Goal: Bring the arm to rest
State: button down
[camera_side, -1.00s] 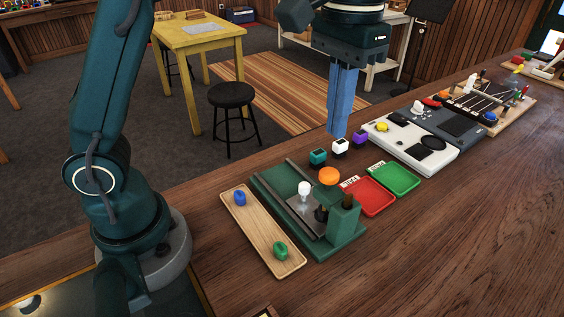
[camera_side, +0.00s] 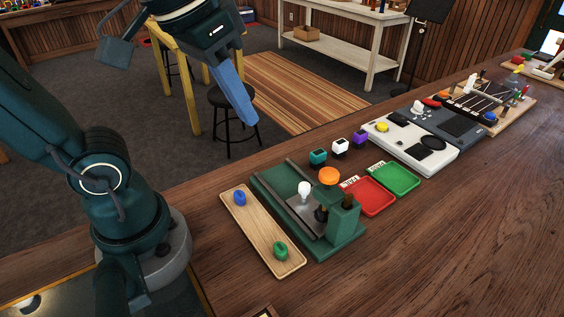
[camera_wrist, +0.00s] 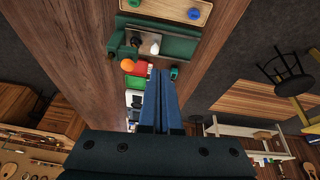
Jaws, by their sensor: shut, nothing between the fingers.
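My gripper (camera_side: 247,113) is shut and empty. In the side view it hangs in the air, tilted, beyond the far edge of the workbench (camera_side: 433,221), with its blue fingers pointing down and to the right. In the wrist view its fingers (camera_wrist: 161,78) lie together and hide part of the bench behind them. No object of the bench is in contact with it.
On the bench are a wooden tray (camera_side: 262,238) with blue and green pieces, a green fixture (camera_side: 346,220), an orange knob (camera_side: 329,176), a red tray (camera_side: 369,197), a green tray (camera_side: 400,178) and small blocks. A black stool (camera_side: 222,98) stands beyond. The bench's right front is clear.

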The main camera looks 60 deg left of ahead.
notch_tip(320, 180, down, 6)
jog(key=s+m+t, duration=0.1)
jog(key=s, duration=0.1)
jog(key=shift+a, duration=0.4)
